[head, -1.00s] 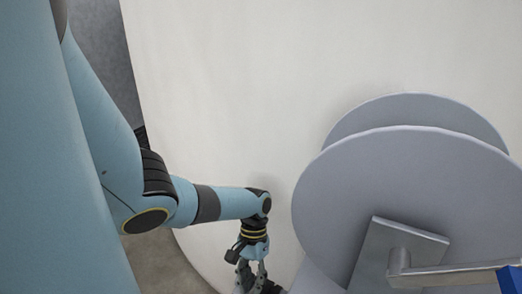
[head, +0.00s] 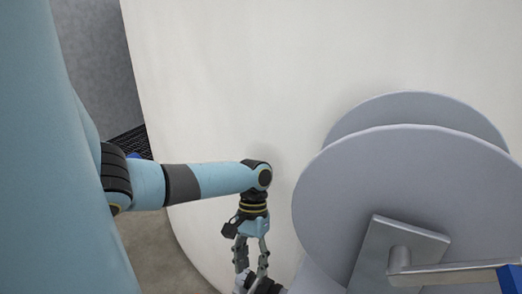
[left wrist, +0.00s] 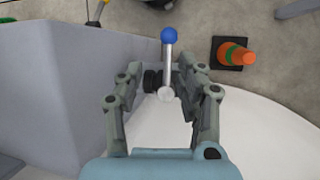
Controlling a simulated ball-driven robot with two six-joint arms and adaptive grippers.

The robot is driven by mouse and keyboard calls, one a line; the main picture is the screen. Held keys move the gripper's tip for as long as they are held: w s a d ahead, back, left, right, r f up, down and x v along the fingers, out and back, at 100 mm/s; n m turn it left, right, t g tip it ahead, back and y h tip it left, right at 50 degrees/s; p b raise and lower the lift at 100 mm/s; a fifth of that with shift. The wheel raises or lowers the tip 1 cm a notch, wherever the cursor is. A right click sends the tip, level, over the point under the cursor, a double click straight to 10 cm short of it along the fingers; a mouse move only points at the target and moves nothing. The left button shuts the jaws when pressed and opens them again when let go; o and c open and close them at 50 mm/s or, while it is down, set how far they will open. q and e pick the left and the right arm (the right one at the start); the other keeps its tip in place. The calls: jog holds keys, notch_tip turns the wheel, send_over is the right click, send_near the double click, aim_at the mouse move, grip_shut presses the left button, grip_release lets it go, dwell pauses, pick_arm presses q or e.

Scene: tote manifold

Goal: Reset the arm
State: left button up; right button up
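My left arm comes in from the left in the head view, with its wrist bent down. My left gripper (head: 252,268) hangs at the bottom, beside the white curved surface (head: 230,80). Its two fingers stand apart. In the left wrist view the open fingers (left wrist: 165,80) have a silver lever with a blue ball end (left wrist: 169,36) showing between and beyond them. I cannot tell whether a finger touches the lever, but the fingers are not closed on it. My right gripper is not in view.
Large grey discs (head: 390,190) stand right of my left gripper, with a metal lever (head: 440,271) and blue handle end (head: 511,278) in front. The left wrist view shows an orange cone (left wrist: 236,54) on the floor and a grey wall (left wrist: 70,80) at left.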

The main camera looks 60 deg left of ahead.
pick_arm(q)
notch_tip(320, 180, up, 2)
jog(key=shift+r, duration=0.15)
dwell(0.6)
